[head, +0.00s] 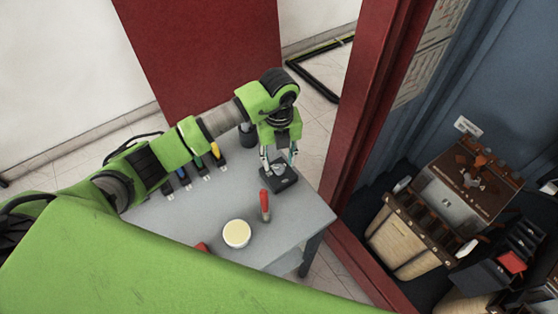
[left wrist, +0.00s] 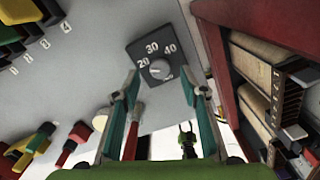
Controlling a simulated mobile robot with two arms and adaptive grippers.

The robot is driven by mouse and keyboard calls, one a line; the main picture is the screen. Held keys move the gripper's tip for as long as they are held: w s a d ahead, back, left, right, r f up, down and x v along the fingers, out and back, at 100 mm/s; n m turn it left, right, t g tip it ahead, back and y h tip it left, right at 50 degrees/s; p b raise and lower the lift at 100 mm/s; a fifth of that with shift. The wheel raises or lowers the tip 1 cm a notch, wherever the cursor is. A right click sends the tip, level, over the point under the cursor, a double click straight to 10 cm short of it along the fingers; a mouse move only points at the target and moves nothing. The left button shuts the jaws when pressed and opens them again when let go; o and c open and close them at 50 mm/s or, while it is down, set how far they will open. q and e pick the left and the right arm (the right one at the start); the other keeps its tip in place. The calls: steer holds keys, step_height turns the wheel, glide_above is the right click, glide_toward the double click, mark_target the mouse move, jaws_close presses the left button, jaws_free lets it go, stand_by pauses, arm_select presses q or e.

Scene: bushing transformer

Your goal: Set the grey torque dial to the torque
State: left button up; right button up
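The grey torque dial (left wrist: 160,68) is a round knob on a dark square plate (left wrist: 135,50). The plate has white numbers 20, 30 and 40, and one more mark at its lower right that I cannot read. The pointer setting is too small to tell. In the head view the plate (head: 279,181) lies on the grey table under my left gripper (head: 278,160). My left gripper points down, its fingers apart. In the left wrist view the gripper (left wrist: 160,100) is open, with one finger either side of the dial and nothing between them.
Several coloured-handled tools (head: 217,154) line the far left edge. A red cabinet frame (head: 364,130) with transformer parts stands at the right.

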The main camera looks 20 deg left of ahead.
mark_target(279, 171)
arm_select(q)
steer(key=shift+f, duration=1.4)
steer(key=c, duration=1.1)
